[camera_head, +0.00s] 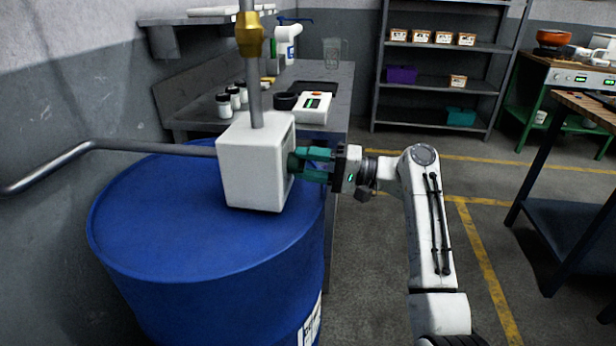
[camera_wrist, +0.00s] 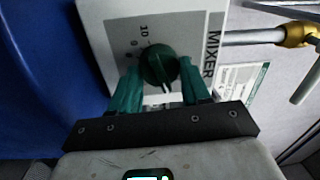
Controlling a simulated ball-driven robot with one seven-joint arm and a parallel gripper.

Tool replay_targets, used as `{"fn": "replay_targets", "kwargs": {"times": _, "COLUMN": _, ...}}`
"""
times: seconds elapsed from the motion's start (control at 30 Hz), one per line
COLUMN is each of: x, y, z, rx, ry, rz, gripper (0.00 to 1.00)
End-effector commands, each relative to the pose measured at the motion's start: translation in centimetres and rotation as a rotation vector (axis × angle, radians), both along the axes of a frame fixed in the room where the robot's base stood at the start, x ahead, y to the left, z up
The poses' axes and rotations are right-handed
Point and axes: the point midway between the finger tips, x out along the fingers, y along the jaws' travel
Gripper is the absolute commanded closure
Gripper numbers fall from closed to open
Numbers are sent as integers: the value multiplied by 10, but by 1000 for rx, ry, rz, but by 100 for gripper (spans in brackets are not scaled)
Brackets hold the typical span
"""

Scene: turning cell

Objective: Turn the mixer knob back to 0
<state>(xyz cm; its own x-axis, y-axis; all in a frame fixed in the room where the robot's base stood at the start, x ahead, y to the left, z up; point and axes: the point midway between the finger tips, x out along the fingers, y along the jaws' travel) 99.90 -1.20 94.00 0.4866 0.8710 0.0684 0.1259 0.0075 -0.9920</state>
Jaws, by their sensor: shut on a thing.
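The mixer is a white box (camera_head: 248,172) above a blue drum, and its label MIXER shows in the wrist view (camera_wrist: 212,48). Its dark green round knob (camera_wrist: 157,64) is on the face toward my gripper. In the head view the knob (camera_head: 292,163) is a small green edge on the box's right side. My gripper (camera_head: 303,164) has green fingers, one on each side of the knob, shut on it. A 10 and small scale marks show beside the knob; a pale line shows at its lower edge. I cannot read the knob's setting for certain.
The blue drum (camera_head: 150,217) stands under the box. A bent grey pipe (camera_head: 130,147) runs left, and a vertical pipe with a brass fitting (camera_head: 249,36) rises from the box. A grey bench (camera_head: 335,78) with jars is behind. Open floor (camera_head: 370,270) lies right of the drum.

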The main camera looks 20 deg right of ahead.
Motion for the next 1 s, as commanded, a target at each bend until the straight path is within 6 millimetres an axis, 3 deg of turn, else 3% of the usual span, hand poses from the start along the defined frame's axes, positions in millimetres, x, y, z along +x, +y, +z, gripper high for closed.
{"fn": "replay_targets", "kwargs": {"times": 0.03, "x": 0, "y": 0, "z": -7, "rx": -24, "ry": -38, "rz": 2, "gripper": 84}}
{"fn": "replay_targets", "kwargs": {"times": 1.0, "x": 0, "y": 0, "z": -4, "rx": -481, "ry": -826, "rz": 3, "gripper": 84}}
